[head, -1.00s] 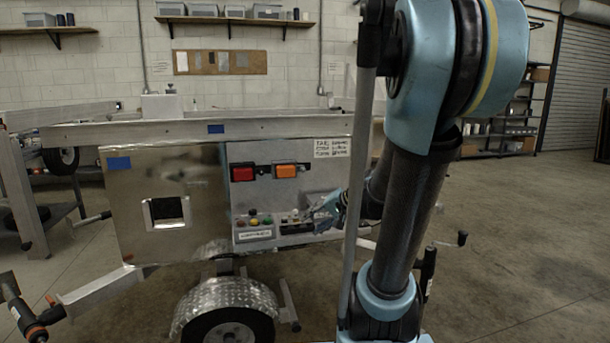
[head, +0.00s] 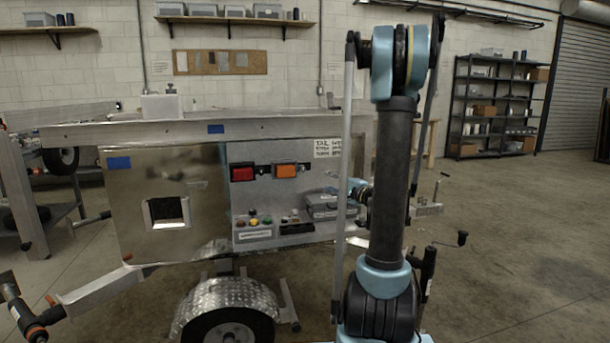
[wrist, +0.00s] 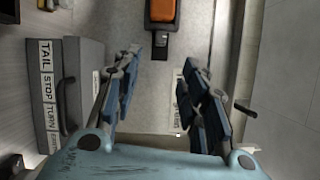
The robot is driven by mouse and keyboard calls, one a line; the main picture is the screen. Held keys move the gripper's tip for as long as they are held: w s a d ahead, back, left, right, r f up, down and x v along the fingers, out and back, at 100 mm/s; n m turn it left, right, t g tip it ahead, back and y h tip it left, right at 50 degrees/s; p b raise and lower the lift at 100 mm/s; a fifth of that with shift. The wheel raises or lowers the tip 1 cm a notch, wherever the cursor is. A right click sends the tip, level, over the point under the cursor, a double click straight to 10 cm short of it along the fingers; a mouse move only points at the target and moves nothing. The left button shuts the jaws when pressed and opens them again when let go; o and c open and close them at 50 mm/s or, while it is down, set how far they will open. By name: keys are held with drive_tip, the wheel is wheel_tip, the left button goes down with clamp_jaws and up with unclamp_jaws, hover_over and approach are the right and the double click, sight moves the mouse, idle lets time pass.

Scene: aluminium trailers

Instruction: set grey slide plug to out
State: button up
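My gripper (wrist: 162,60) is open in the wrist view, with nothing between its fingers. It faces the trailer's side panel (wrist: 185,30), apart from it as far as I can tell. In the head view only light-blue wrist parts show beside the panel; the fingers are not clear. I cannot surely pick out the grey slide plug. A black fitting (wrist: 162,43) with a small pale part sits by the orange lamp (wrist: 162,10).
A grey case (wrist: 85,75) with a handle stands left in the wrist view; it also shows in the head view (head: 333,207). A red lamp (head: 242,173) and a button box (head: 254,231) are farther left. Open floor lies right of the trailer.

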sight(304, 171)
drive_tip(key=x, duration=1.7)
drive_tip(key=shift+w, duration=0.25)
drive_tip(key=shift+d+r, duration=0.1)
clamp_jaws()
